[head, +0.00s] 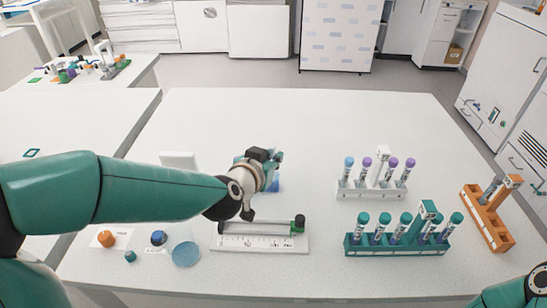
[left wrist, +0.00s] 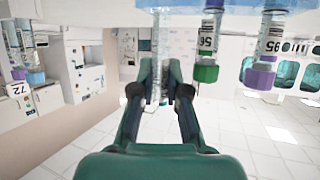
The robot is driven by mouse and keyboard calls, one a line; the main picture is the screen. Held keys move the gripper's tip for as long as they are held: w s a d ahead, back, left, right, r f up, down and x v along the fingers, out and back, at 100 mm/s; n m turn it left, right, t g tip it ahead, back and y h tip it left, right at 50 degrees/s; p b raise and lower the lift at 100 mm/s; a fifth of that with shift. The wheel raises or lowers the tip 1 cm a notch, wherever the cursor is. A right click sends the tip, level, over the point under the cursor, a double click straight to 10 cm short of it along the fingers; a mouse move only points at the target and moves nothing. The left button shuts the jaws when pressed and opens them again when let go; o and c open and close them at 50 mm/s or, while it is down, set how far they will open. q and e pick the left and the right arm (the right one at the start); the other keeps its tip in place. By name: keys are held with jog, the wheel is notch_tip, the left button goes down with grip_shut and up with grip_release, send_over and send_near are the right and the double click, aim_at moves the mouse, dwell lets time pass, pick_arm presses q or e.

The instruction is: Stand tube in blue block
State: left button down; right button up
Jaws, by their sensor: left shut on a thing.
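My left gripper (head: 266,157) is over the middle of the table, above and in front of a blue block (head: 273,186). Only a small part of the block shows past the wrist. In the left wrist view the fingers (left wrist: 160,78) are shut on a clear, narrow tube (left wrist: 158,42), which lies along the picture's vertical. The head view hides the held tube behind the gripper, and I cannot tell whether it touches the block. My right gripper is out of view; only part of its arm shows at the lower right.
A white marked tray (head: 262,244) with a green end piece (head: 299,224) lies in front. A white rack (head: 372,192), a teal rack (head: 396,248) and an orange rack (head: 487,222) stand right. A blue disc (head: 186,254) and an orange cap (head: 107,238) lie left. The table's back is clear.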

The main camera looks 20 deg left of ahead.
pick_arm(q)
jog(key=shift+f, duration=0.2)
jog(key=shift+f+b, duration=0.45)
jog(key=shift+b, duration=0.1)
jog(key=c, duration=1.1)
grip_release()
jog(key=d+v, duration=0.1)
jog(key=v, duration=1.1)
jog(key=shift+a, duration=0.45)
